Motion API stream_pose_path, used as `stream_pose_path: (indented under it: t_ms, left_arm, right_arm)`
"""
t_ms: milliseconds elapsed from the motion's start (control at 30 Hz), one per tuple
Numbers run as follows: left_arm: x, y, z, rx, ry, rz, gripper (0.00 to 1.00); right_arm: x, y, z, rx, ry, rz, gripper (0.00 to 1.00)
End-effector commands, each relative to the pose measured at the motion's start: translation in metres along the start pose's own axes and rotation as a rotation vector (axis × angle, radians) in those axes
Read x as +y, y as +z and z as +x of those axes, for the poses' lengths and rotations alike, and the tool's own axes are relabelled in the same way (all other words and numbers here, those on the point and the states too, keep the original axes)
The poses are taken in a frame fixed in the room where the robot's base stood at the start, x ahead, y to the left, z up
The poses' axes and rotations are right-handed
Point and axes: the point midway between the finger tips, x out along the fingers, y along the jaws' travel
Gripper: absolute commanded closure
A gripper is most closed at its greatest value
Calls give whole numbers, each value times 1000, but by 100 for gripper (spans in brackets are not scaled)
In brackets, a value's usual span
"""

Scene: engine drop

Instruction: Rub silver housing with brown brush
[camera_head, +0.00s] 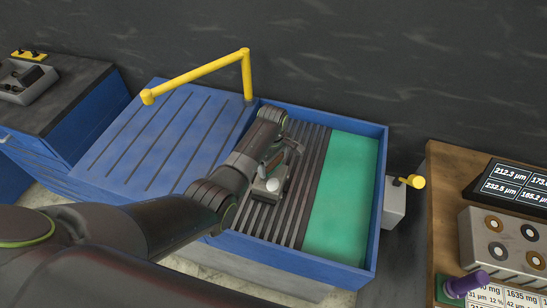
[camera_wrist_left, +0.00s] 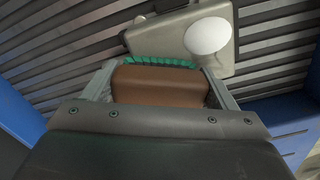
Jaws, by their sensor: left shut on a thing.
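My left gripper (camera_head: 283,158) is over the slatted part of the blue bin and shut on the brown brush (camera_head: 273,160). In the left wrist view the brush (camera_wrist_left: 160,84) sits between the two fingers (camera_wrist_left: 160,85), its green bristles pointing away from the palm. The silver housing (camera_head: 266,186) lies on the dark slats and has a white round patch on it. In the wrist view the housing (camera_wrist_left: 165,36) is just beyond the bristles; I cannot tell whether they touch it. My right gripper is not in view.
The blue bin (camera_head: 380,190) has a ribbed blue lid (camera_head: 150,140) with a yellow handle (camera_head: 200,74) and a green pad (camera_head: 340,200). A wooden bench (camera_head: 440,200) at right holds a grey block (camera_head: 490,235) and a purple-handled tool (camera_head: 466,284). The green pad is clear.

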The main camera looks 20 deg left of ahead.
Motion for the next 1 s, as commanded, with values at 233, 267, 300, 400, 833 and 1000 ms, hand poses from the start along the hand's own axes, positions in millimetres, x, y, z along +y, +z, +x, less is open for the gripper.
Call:
stream_pose_path:
  t_ms: [233,267,300,400,833,1000]
  left_arm:
    - [-8,4,-2,0,0,0,44]
    - [-8,4,-2,0,0,0,44]
    - [-10,4,-2,0,-1,0,44]
    - [-15,7,-2,0,0,0,44]
    - [-33,14,2,-1,0,0,44]
    - [-38,16,2,0,0,0,44]
  right_arm:
    - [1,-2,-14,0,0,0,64]
    - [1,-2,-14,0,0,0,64]
    - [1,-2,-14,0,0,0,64]
    - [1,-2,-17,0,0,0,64]
    - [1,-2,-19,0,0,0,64]
    - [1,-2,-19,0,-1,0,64]
